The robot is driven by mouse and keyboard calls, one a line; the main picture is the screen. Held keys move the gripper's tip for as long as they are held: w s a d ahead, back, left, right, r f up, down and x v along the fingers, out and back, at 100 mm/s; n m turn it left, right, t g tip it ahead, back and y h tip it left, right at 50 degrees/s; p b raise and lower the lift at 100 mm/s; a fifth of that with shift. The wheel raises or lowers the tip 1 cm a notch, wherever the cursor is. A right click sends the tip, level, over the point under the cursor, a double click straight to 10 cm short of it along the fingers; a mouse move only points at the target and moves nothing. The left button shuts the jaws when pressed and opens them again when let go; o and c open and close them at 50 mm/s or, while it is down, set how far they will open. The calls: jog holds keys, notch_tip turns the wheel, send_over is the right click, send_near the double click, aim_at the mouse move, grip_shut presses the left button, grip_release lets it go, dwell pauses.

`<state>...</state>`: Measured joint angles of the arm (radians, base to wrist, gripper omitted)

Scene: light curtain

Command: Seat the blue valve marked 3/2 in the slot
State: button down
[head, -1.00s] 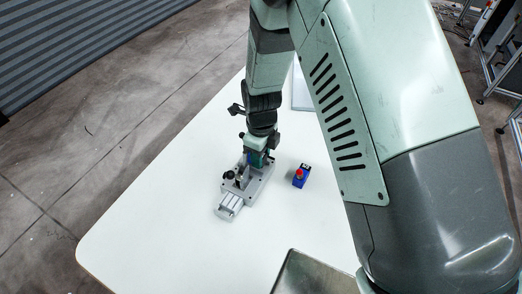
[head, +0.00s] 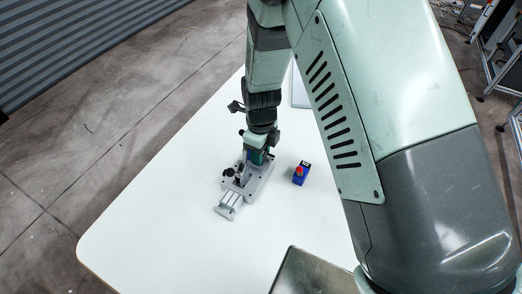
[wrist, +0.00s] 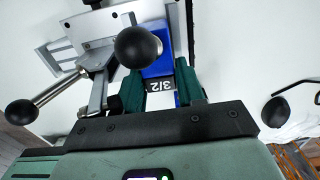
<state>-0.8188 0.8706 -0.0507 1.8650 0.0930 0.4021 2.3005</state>
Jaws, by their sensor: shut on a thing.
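The blue valve (wrist: 157,64) shows in the wrist view with its black 3/2 label (wrist: 161,86) upside down. My gripper (wrist: 161,94) is shut on it, one green finger on each side. The valve's far end is against the grey metal fixture (wrist: 95,28), partly behind a black ball knob (wrist: 138,46). How deep it sits in the slot is hidden. In the head view my gripper (head: 259,157) is over the upper end of the fixture (head: 229,203), pointing down, and covers most of the valve.
A second blue block with a red top (head: 299,175) stands on the white table (head: 160,220), right of the fixture. A metal tray (head: 310,275) is at the front edge. The fixture's lever ends in a black knob (wrist: 22,112). The table's left part is clear.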

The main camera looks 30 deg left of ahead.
aim_at(259, 169)
jog(key=shift+s+f, duration=0.6)
jog(key=shift+f, duration=0.35)
dwell(0.3)
jog(key=shift+s+f+g, duration=0.3)
jog(key=shift+s+f, duration=0.35)
jog(key=shift+s, duration=0.1)
dwell(0.9)
jog(key=c, duration=0.6)
grip_release()
jog(key=shift+w, duration=0.35)
jog(key=shift+w+d, duration=0.1)
jog(key=o, duration=0.3)
jog(key=shift+r, duration=0.1)
